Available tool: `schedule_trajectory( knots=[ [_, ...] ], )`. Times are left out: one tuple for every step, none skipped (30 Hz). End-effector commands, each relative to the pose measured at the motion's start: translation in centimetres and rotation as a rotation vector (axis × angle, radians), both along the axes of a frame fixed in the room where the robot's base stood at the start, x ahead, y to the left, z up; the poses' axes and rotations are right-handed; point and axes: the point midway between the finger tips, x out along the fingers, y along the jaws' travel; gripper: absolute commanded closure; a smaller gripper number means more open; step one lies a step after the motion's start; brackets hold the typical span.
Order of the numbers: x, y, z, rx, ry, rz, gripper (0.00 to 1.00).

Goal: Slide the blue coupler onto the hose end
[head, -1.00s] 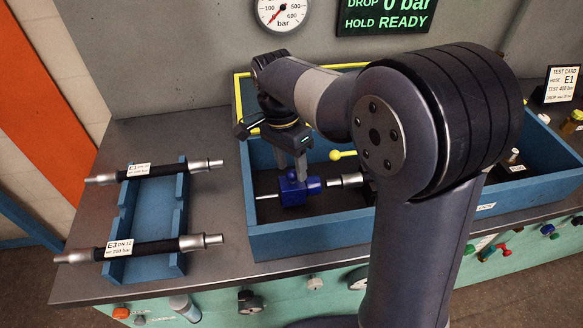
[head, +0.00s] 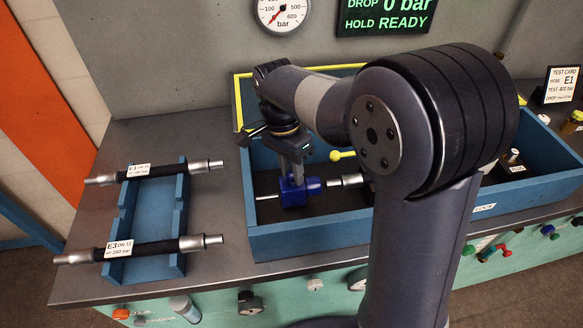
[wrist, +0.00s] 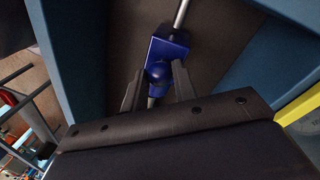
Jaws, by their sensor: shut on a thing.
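The blue coupler (head: 293,191) sits low inside the blue tray (head: 305,232), with a thin silver rod (head: 267,197) on its left. My gripper (head: 293,177) reaches down from above and is shut on the coupler. In the wrist view, the coupler (wrist: 168,48) shows at the tips of my gripper's fingers (wrist: 156,85). A silver hose end (head: 345,181) lies just right of the coupler, roughly in line with it. A small gap seems to show between them. My arm hides the rest of that hose.
A small blue rack (head: 155,205) on the left holds hose E1 (head: 150,172) and hose E3 (head: 150,247). The tray's walls surround the coupler. A gauge (head: 284,12) hangs on the back wall.

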Motion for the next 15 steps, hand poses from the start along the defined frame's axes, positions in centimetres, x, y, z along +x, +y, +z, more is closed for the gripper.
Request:
schedule_trajectory(
  knots=[
    [0.0,0.0,0.0,0.000,0.000,0.000,0.99],
    [0.0,0.0,0.0,0.000,0.000,0.000,1.00],
    [0.0,0.0,0.0,0.000,0.000,0.000,1.00],
    [0.0,0.0,0.0,0.000,0.000,0.000,1.00],
    [0.0,0.0,0.0,0.000,0.000,0.000,1.00],
    [0.0,0.0,0.0,0.000,0.000,0.000,1.00],
    [0.0,0.0,0.0,0.000,0.000,0.000,1.00],
    [0.0,0.0,0.0,0.001,-0.001,0.000,1.00],
    [0.0,-0.1,0.0,0.000,0.000,-0.001,1.00],
    [0.1,-0.3,0.1,0.000,0.000,-0.001,1.00],
    [0.1,-0.5,0.1,0.000,0.000,-0.002,1.00],
    [0.2,-0.9,0.1,0.000,0.000,-0.003,1.00],
    [0.3,-1.3,0.1,0.000,0.000,-0.003,1.00],
    [0.4,-1.7,0.1,0.000,0.000,-0.004,1.00],
    [0.5,-2.3,0.1,0.000,0.000,-0.005,1.00]
  ],
)
